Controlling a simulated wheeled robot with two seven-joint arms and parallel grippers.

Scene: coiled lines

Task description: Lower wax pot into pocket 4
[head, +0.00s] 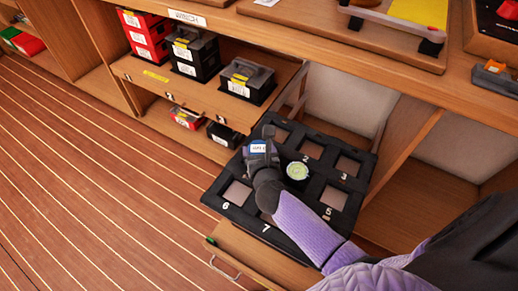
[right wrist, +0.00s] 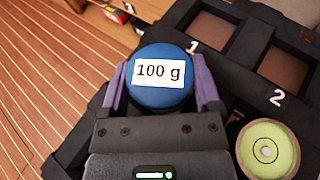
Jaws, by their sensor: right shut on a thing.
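My right gripper (right wrist: 163,82) is shut on the wax pot, a round blue pot (right wrist: 160,98) with a white label reading "100 g". Its purple fingers press on both sides of the pot. In the head view the gripper (head: 262,140) and the pot's label (head: 258,148) are over the left part of the black pocket tray (head: 212,198). Numbers 2, 3, 5, 6 and 7 are readable there, and 1 shows in the right wrist view. Pocket 4's number is not visible. How far the pot's base is above the tray is hidden. My left gripper is not in view.
A round green-topped thing (head: 297,171) sits in the tray right beside my gripper. The tray lies in a pulled-out wooden drawer (head: 245,255). Black boxes (head: 248,80) and red boxes (head: 146,38) stand on the shelf behind. The workbench top (head: 300,35) overhangs the back.

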